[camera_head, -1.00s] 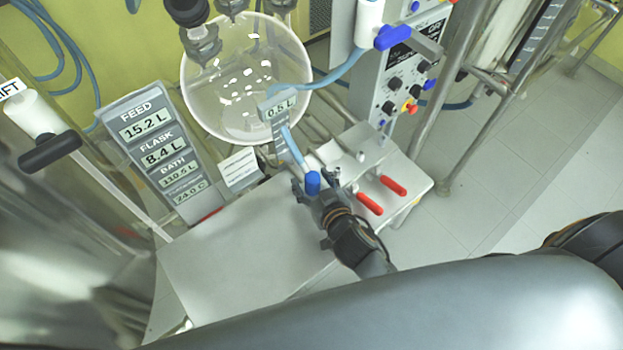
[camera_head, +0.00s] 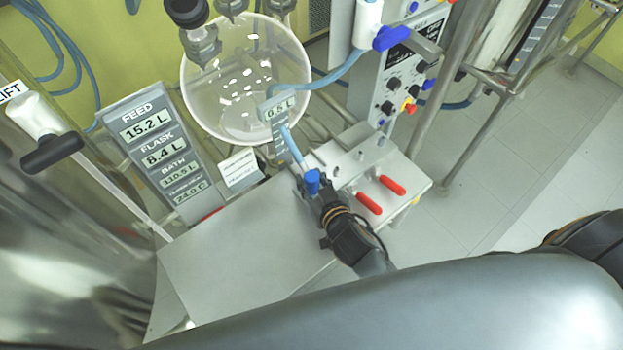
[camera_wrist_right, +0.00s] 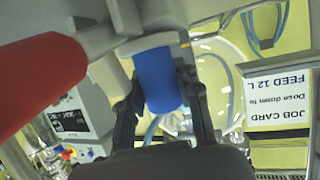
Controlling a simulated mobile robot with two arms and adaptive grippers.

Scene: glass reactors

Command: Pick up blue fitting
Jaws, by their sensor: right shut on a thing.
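The blue fitting (camera_head: 312,182) is a short blue cylinder at the lower end of a pale blue hose, above the grey bench top. My right gripper (camera_head: 313,190) is closed around it. In the right wrist view the blue fitting (camera_wrist_right: 158,80) fills the space between the two dark fingers of my right gripper (camera_wrist_right: 160,105), which touch its sides. The far end of the fitting is partly hidden by a grey part. My left gripper is not in view.
Two red-handled levers (camera_head: 380,194) sit just right of my right gripper. A glass vessel (camera_head: 240,80) and a 0.5 L display (camera_head: 279,108) stand behind. The grey bench top (camera_head: 240,255) is clear at left. A control panel (camera_head: 400,75) rises at back right.

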